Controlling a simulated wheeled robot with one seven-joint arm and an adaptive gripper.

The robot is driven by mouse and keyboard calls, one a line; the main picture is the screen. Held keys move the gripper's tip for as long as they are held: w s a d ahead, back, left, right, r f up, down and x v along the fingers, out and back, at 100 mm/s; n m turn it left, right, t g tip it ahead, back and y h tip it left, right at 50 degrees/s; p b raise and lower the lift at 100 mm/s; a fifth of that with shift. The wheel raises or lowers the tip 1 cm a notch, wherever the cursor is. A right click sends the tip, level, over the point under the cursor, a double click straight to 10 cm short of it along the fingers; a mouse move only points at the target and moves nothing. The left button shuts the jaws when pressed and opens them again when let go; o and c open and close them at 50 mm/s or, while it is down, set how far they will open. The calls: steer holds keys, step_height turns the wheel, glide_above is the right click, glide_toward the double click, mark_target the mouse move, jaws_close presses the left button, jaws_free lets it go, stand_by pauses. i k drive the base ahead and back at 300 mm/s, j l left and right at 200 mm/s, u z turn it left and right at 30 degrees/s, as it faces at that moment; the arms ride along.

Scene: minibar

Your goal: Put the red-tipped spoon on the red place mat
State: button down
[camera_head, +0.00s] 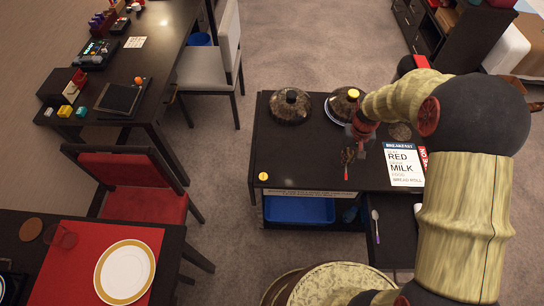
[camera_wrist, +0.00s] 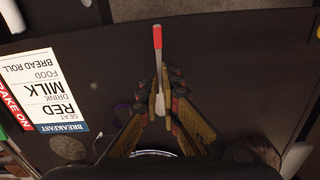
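The red-tipped spoon (camera_wrist: 157,38) lies lengthwise between the fingers of my gripper (camera_wrist: 160,96) in the wrist view, its red handle end pointing away past the fingertips. The fingers are closed in on its pale metal part from both sides. In the head view my gripper (camera_head: 348,154) is over the dark counter, and the red tip (camera_head: 346,174) shows just below the fingers. I cannot tell how far the spoon is above the counter. The red place mat (camera_head: 62,268) lies on the dark table at bottom left, with a gold-rimmed white plate on its right part.
A menu card (camera_head: 402,165) stands or lies right of my gripper. Two domed covers (camera_head: 291,106) are behind it. Another spoon (camera_head: 376,226) lies lower right. A red chair (camera_head: 140,190) stands near the mat's table. A blue bin (camera_head: 299,210) is below the counter.

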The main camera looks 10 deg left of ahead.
mark_target(67, 280)
steer(key=u, duration=3.4)
steer(key=i+l+u, duration=0.6)
steer(key=i+l, duration=0.25)
